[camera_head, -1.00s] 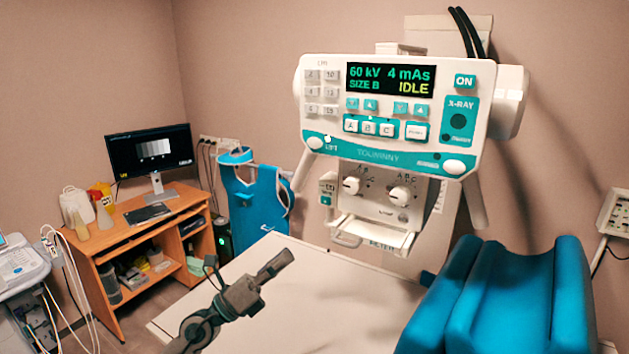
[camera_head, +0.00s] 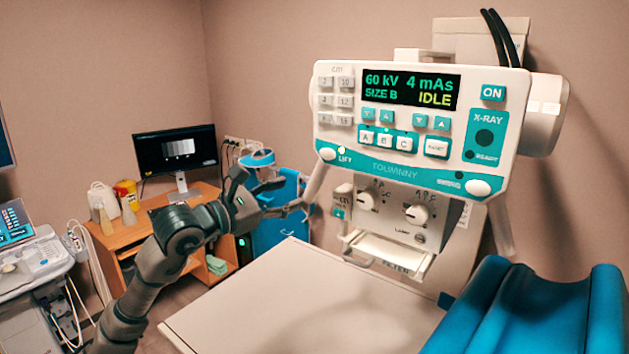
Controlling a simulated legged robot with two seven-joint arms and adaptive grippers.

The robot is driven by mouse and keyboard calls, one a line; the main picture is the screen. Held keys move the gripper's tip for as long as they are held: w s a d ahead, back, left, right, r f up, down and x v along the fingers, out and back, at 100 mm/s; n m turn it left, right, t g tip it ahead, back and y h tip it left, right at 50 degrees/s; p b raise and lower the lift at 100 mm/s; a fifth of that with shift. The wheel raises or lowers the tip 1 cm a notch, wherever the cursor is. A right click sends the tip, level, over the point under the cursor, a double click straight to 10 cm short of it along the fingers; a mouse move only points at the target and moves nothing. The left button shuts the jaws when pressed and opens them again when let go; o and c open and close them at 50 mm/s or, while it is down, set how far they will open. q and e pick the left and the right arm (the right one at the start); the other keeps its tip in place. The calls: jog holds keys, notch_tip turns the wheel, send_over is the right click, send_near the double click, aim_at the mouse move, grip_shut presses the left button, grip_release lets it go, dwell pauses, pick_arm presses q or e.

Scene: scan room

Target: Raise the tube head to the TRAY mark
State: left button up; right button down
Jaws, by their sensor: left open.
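The tube head (camera_head: 408,168) is a white and teal X-ray unit above the table, its display reading 60 kV, 4 mAs, SIZE B, IDLE. A round white LIFT button (camera_head: 327,154) sits at the panel's lower left. Another white round button (camera_head: 478,187) sits at its lower right. Below are two knobs and a FILTER slot (camera_head: 390,258). I cannot make out a TRAY mark. My left gripper (camera_head: 280,190) is open and empty, left of and below the LIFT button. One finger points up and the other points right towards the tube head. My right gripper is not in view.
The pale table (camera_head: 290,295) lies below the tube head, its left part bare. A blue padded cushion (camera_head: 545,310) is at its right. A wooden desk (camera_head: 125,240) with a monitor (camera_head: 176,150) stands behind my left arm. A blue apron (camera_head: 275,232) hangs behind my gripper.

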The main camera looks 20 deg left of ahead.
aim_at(312, 185)
pick_arm(q)
jog(key=p+x, duration=0.1)
jog(key=x, duration=0.6)
jog(key=shift+d+r, duration=0.1)
jog(key=shift+d, duration=0.25)
jog(key=shift+w, duration=0.65)
jog(key=shift+w+a+p, duration=0.15)
jog(key=shift+a+p, duration=0.05)
jog(key=shift+p, duration=0.1)
jog(key=shift+d, duration=0.3)
jog(key=c, duration=0.4)
grip_shut()
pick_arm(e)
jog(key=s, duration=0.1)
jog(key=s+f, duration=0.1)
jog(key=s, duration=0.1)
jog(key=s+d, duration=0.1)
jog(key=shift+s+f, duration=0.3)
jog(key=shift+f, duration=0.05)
